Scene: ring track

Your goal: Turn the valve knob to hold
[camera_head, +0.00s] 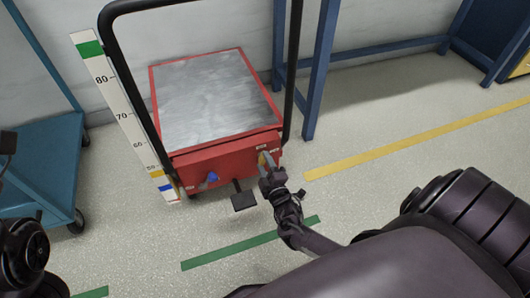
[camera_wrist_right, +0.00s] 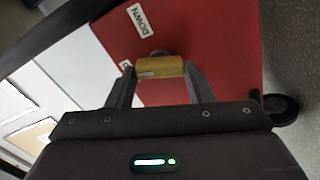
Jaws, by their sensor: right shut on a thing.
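The yellow valve knob (camera_wrist_right: 160,67) sits on the red front panel of a lift cart (camera_head: 215,165). In the head view only a small part of the knob (camera_head: 261,159) shows beside my fingers. My right gripper (camera_head: 266,166) is shut on the knob, with one finger on each side in the right wrist view (camera_wrist_right: 160,77). A white "DOWN" label (camera_wrist_right: 141,20) is on the panel near the knob. Another label beside the left finger is partly hidden, and I cannot read it. A dark part of my left gripper (camera_head: 7,143) shows at the left edge, its fingers mostly cut off.
A blue knob (camera_head: 208,178) and a black pedal (camera_head: 244,201) are on the cart's front. A height scale (camera_head: 121,112) stands along its left side. A black handle frame (camera_head: 293,70) rises around the platform. A blue trolley (camera_head: 40,165) is at left. The floor at right is clear.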

